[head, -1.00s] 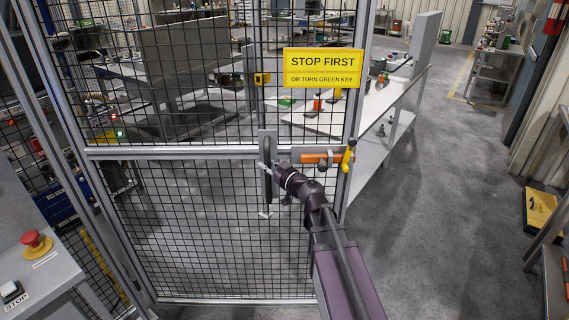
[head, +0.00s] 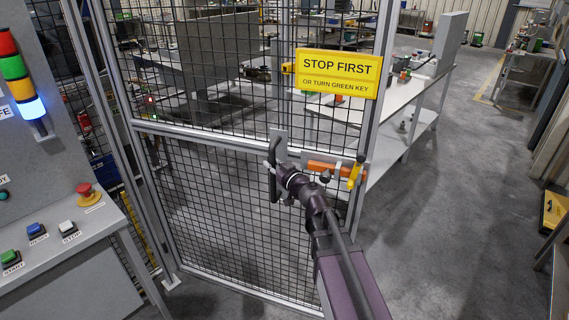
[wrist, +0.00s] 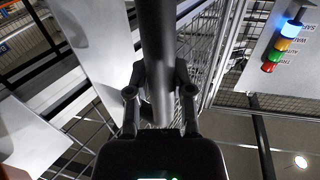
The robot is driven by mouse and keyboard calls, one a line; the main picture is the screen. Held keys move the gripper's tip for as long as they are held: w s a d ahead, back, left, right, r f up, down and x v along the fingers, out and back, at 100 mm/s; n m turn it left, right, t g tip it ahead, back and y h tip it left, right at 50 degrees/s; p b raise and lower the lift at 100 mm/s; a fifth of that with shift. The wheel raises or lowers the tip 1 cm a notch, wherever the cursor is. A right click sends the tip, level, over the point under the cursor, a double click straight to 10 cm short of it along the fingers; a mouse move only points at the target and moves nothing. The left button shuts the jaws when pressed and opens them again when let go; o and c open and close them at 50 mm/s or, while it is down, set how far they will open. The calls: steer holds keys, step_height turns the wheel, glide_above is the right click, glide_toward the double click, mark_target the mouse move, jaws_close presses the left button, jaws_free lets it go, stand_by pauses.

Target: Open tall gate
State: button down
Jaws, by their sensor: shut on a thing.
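The tall mesh gate (head: 205,145) has a grey frame and stands in front of me in the head view. A yellow sign (head: 338,73) hangs on its upper part. A dark upright handle (head: 271,168) is on a grey plate on the gate's latch side; the handle bar (wrist: 157,50) also shows in the wrist view. My gripper (head: 281,172) is shut on this handle, with the bar between its fingers (wrist: 158,88). An orange bolt (head: 330,168) with a yellow grip (head: 355,174) sits right of the handle.
A control console (head: 80,235) with coloured buttons and a red mushroom button (head: 87,192) stands at the left. A light tower (head: 22,72) above it glows blue. A workbench (head: 410,125) lies behind the gate. Grey floor right of the gate is clear.

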steer(key=shift+s+a, duration=0.4)
steer(key=shift+s, duration=0.2)
steer(key=shift+c, duration=2.4)
jaws_free()
steer(key=shift+d, duration=0.1)
steer(key=shift+d, duration=0.1)
steer(key=v, duration=0.7)
steer(key=shift+s, duration=0.2)
